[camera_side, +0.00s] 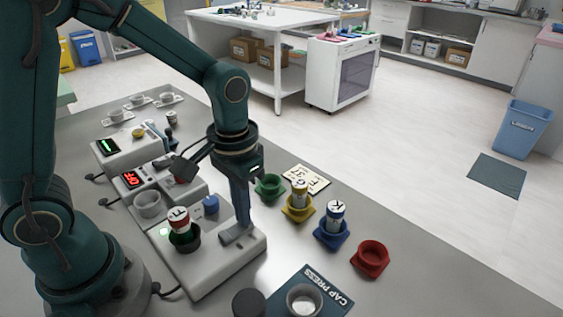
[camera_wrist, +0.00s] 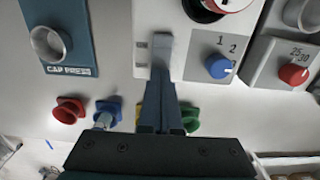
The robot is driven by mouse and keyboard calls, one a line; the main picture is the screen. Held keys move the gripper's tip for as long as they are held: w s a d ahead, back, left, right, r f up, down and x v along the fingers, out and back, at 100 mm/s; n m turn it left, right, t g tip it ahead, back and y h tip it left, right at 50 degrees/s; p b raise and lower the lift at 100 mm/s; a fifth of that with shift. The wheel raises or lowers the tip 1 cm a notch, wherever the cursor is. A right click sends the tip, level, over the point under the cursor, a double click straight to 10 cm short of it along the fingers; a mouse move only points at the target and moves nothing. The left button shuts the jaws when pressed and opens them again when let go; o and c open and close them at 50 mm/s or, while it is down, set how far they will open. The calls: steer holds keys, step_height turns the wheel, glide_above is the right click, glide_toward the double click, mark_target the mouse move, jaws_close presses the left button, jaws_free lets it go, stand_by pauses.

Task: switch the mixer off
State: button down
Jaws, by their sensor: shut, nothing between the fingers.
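The mixer (camera_side: 205,266) is a white box with a blue knob (camera_side: 211,205) and a dark cup (camera_side: 185,241) holding a red-and-white vial (camera_side: 179,222). A small green light (camera_side: 163,231) glows at its left end. In the wrist view the blue knob (camera_wrist: 218,66) has numbers beside it. My gripper (camera_side: 237,234) is shut and empty, pointing down at the right end of the mixer's top. In the wrist view my fingertips (camera_wrist: 160,45) are beside two small switch labels (camera_wrist: 141,55). The fingers cover the switch, so its position and contact cannot be told.
Behind the mixer stand a device with a red display (camera_side: 131,179) and one with a green display (camera_side: 108,145). To the right are green (camera_side: 269,187), yellow (camera_side: 297,210), blue (camera_side: 331,236) and red (camera_side: 370,260) holders. A cap press (camera_side: 327,278) lies in front.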

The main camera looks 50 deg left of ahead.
mark_target(229, 230)
steer(key=shift+r, duration=3.4)
steer(key=shift+r, duration=0.1)
steer(key=s+a+r+t, duration=0.2)
steer(key=s+t, duration=0.3)
steer(key=s, duration=0.3)
steer(key=shift+a+r+t, duration=0.25)
steer(key=shift+r+t, duration=0.05)
steer(key=shift+r, duration=0.3)
